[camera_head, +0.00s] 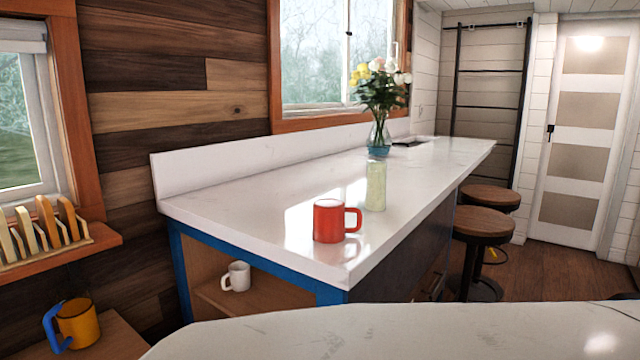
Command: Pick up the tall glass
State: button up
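A tall, pale green-yellow glass (376,186) stands upright on the white counter (250,205), near its right edge. It is behind and to the right of a red mug (329,221), with a small gap between them in the picture. A glass vase of flowers (379,136) stands farther back, just beyond the tall glass. My gripper is not in view.
A white mug (236,277) sits on the shelf under the counter. A yellow mug with a blue handle (78,322) is at lower left. Two round stools (484,222) stand along the counter's right side. Another white surface (420,332) fills the bottom foreground.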

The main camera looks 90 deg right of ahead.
aim_at(375, 185)
jog(key=z, duration=2.7)
jog(key=l+u, duration=0.4)
jog(key=l, duration=0.8)
jog(key=i+l, duration=0.1)
jog(key=i, duration=0.8)
